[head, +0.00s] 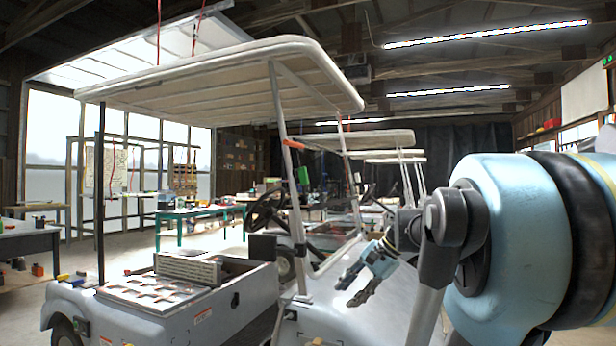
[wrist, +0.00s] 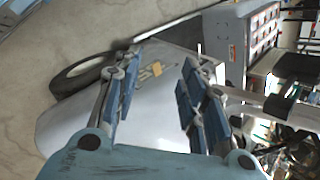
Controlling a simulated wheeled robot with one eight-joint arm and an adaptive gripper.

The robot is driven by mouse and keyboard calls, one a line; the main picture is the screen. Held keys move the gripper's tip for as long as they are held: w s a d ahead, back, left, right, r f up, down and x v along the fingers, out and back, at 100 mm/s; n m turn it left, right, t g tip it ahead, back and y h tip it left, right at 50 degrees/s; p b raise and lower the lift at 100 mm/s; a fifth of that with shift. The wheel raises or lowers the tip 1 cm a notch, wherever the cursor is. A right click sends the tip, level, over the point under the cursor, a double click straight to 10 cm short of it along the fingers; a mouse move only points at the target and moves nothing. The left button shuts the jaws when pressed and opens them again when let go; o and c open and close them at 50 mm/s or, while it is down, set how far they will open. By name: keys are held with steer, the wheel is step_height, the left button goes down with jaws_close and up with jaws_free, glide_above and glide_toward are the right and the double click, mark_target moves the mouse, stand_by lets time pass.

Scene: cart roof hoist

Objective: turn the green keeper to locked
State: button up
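A small green piece (head: 303,175) shows beside the near cart's front roof post in the head view. It is too small to tell whether it is the keeper, whether it is on the cart or behind it, or how it is turned. My gripper (head: 347,291) is low over the near cart's pale front body, right of that post and below the green piece. In the wrist view my gripper (wrist: 161,62) has its two blue-grey fingers wide apart with nothing between them. The wrist view shows no green keeper.
The near cart's roof (head: 220,75) stands raised on thin posts, with red cords above it. Its pale front body (wrist: 70,130) lies beyond my fingers, with a dark wheel (wrist: 82,73) beside it. More carts stand behind. A green-legged table (head: 200,212) is at the back left.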

steer(key=w+r+m+t+y, duration=0.1)
steer(key=w+r+m+y, duration=0.25)
steer(key=w+r, duration=0.4)
steer(key=w+r+m+t+y, duration=0.15)
steer(key=w+r+m, duration=0.3)
steer(key=r, duration=0.65)
steer(key=m+t+y, duration=0.1)
steer(key=m+y, duration=0.3)
steer(key=y, duration=0.1)
glide_toward(308, 181)
steer(key=s+d+r, duration=0.2)
steer(key=d+r, duration=0.2)
steer(key=d, duration=0.3)
steer(key=x, duration=1.1)
steer(key=f+x, duration=0.1)
steer(key=x, duration=0.5)
steer(key=shift+a, duration=0.15)
jaws_close()
